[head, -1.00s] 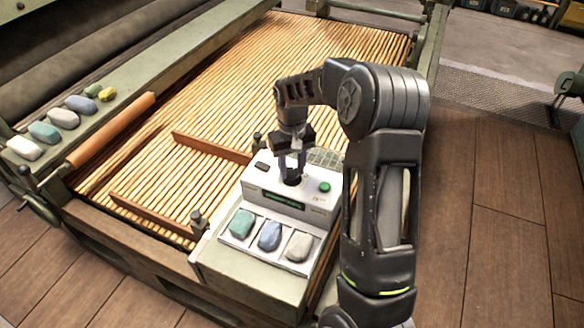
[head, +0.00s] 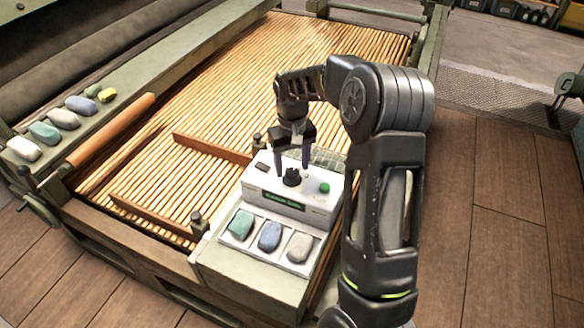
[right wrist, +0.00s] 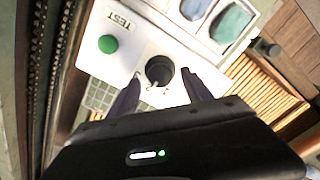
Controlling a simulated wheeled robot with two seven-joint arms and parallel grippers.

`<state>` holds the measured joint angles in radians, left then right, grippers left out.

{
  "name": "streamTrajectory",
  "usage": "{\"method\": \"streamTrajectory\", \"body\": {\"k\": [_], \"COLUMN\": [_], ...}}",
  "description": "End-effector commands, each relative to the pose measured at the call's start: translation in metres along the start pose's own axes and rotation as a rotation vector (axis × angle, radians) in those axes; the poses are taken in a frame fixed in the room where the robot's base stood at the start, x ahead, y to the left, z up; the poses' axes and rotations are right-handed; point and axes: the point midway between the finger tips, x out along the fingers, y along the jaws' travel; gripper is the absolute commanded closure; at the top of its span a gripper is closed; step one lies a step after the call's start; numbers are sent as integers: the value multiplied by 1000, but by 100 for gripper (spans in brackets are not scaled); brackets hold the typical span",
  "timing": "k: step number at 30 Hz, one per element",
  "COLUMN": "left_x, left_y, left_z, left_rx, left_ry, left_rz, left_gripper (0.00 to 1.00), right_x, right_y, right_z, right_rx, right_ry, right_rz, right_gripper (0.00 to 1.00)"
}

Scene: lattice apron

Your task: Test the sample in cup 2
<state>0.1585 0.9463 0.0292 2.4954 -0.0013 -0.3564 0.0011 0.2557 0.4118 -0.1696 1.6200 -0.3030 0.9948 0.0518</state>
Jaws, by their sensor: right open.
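The white tester (head: 262,200) has a green display strip, a green button (head: 324,188) and a black round fitting (head: 292,178) on top. In the right wrist view the button (right wrist: 108,44) sits beside the word TEST, and the fitting (right wrist: 160,69) looks round with a dark rim. My right gripper (head: 293,166) is open, its fingertips apart on either side of and just above the fitting. A tray in front holds a teal lump (head: 241,223), a blue lump (head: 270,236) and a pale grey lump (head: 300,247). No cup numbers are readable. My left gripper is out of view.
Several coloured lumps lie on a green ledge (head: 100,125) at left. Plank floor (head: 500,220) lies open at right.

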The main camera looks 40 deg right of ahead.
Motion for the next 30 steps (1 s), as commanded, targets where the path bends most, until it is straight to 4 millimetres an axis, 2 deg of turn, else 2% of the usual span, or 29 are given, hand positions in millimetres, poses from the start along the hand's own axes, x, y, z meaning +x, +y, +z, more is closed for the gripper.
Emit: {"method": "streamTrajectory", "body": {"k": [6, 12, 30], "left_x": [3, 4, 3], "left_y": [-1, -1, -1], "left_z": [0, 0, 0], "left_rx": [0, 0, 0], "left_ry": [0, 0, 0], "left_rz": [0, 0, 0], "left_gripper": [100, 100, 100], "right_x": [-37, -60, -63], "right_y": [0, 0, 0], "right_z": [-1, -1, 0], "right_rx": [0, -1, -1], "right_ry": [5, 3, 1], "right_rz": [-1, -1, 0], "right_gripper": [42, 42, 42]}}
